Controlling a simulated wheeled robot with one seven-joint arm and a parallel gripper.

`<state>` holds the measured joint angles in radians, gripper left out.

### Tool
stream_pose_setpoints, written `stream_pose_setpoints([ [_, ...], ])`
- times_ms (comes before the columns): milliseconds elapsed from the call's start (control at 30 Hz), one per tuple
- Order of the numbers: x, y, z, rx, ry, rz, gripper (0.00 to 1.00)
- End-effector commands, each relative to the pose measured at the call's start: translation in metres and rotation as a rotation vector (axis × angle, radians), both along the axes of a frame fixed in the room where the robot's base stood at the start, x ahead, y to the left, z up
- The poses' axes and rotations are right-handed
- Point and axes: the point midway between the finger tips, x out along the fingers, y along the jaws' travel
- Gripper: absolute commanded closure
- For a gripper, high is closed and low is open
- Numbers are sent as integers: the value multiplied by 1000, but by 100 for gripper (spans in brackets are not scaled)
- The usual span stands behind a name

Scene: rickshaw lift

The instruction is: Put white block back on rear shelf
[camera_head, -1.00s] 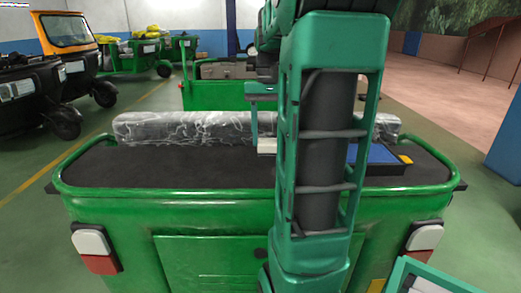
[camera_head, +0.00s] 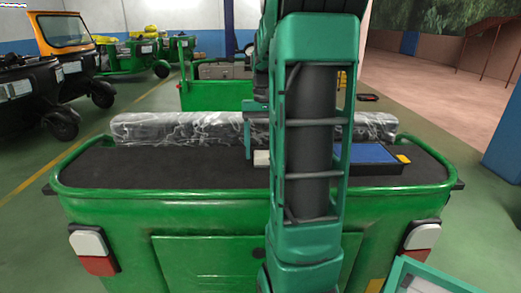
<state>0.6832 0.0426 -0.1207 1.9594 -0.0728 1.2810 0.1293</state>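The white block (camera_head: 262,158) shows just left of my arm, low over the dark rear shelf (camera_head: 150,170) of the green rickshaw. Whether it touches the shelf I cannot tell. My gripper (camera_head: 254,140) is partly hidden behind my arm; one teal finger shows beside the block's left side, and the other finger is hidden. The block has moved along with the gripper, so it appears held.
A long plastic-wrapped roll (camera_head: 180,128) lies along the shelf's far edge. A blue-topped tray (camera_head: 375,154) with a yellow corner sits right of my arm. A green rail (camera_head: 70,158) edges the shelf. The shelf's left part is clear.

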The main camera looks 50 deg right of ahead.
Motion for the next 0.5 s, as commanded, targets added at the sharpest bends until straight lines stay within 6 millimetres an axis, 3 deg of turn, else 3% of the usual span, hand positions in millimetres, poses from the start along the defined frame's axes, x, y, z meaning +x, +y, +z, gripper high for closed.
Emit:
stream_pose_setpoints([
  [300, 1, 0, 2, -1, -1, 1, 34],
  [500, 3, -2, 25, -2, -2, 3, 34],
])
